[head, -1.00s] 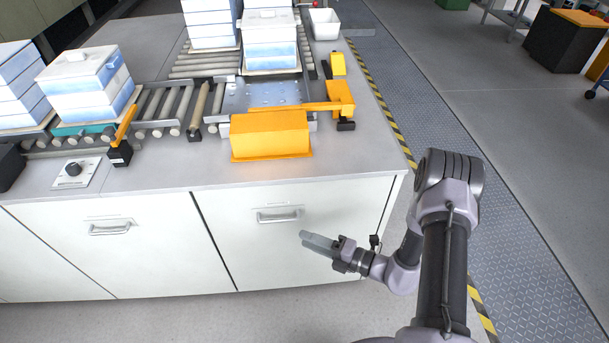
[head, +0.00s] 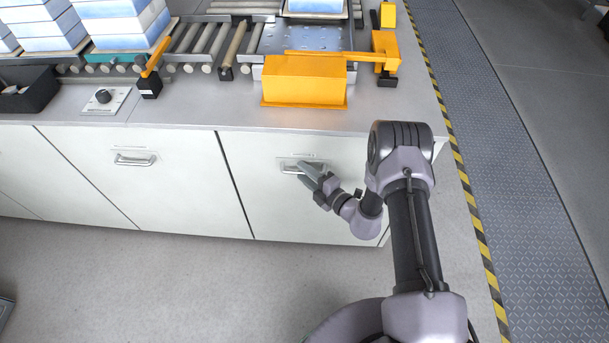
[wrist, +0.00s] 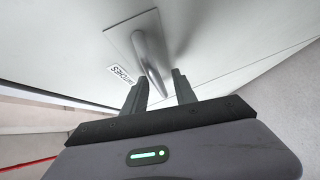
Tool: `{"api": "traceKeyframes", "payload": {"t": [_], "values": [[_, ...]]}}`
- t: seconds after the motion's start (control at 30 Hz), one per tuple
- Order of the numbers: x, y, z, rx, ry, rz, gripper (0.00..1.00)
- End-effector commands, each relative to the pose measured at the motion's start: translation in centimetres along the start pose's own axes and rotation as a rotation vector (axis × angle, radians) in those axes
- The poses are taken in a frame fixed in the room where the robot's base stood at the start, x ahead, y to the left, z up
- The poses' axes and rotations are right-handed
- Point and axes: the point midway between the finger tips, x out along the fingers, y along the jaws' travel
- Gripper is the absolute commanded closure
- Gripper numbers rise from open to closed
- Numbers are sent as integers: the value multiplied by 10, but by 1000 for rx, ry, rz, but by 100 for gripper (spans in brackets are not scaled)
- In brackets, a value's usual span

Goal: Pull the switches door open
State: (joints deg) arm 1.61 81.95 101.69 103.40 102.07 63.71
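The switches door (head: 268,210) is the white right-hand panel of the cabinet front and appears shut, flush with the panel beside it. Its silver bar handle (head: 289,168) shows near the top edge, partly hidden by my gripper (head: 306,173). In the wrist view the handle (wrist: 149,62) stands out from its plate, next to a label (wrist: 123,76) reading "SWITCHES". My gripper (wrist: 161,88) is open, with one finger on each side of the handle's near end. A gap shows beside the fingers; I cannot tell whether either finger touches the bar.
A similar panel with its own handle (head: 135,159) is to the left. The grey worktop (head: 200,112) above carries an orange box (head: 304,82), rollers and stacked blue-white boxes. The floor (head: 180,275) in front is clear. A yellow-black stripe (head: 470,210) runs at the right.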

Motion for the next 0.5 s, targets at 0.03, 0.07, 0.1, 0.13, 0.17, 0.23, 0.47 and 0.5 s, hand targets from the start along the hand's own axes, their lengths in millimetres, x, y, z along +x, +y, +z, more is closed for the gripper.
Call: {"api": "traceKeyframes", "payload": {"t": [0.03,0.07,0.1,0.13,0.17,0.23,0.47,0.5], "values": [[2,0,0,-1,1,1,67],[3,0,0,-1,1,1,67],[4,0,0,-1,1,1,67],[4,1,0,-1,1,1,67],[4,1,0,-1,0,1,67],[4,1,0,-1,1,1,67],[3,1,0,-1,1,0,100],[3,1,0,-1,1,0,100]]}}
